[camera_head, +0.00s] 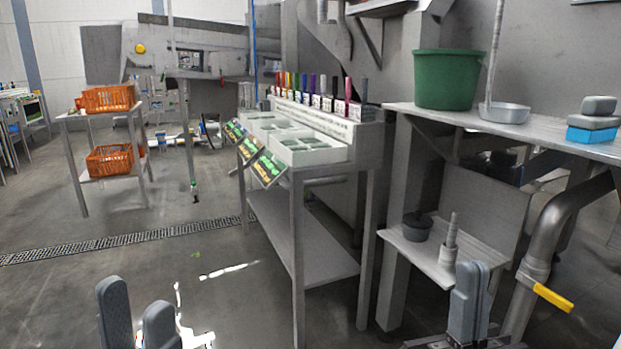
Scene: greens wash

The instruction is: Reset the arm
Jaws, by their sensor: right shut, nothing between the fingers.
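My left gripper (137,296) shows at the bottom left of the head view. Its two grey fingers stand upright with a gap between them, and I see nothing held there. My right gripper (470,275) is at the bottom right, in front of the low steel shelf. Its grey fingers are together, with nothing between them. Both grippers point upward in the picture. Most of both arms is outside the view.
A steel table (298,240) with white trays and coloured-handled tools stands ahead. At right, a counter (580,147) bears a green tub (445,80) and a metal pan (504,113). A yellow-handled pipe (553,298) is near my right gripper. Orange crates (107,99) stand far left; the left floor is open.

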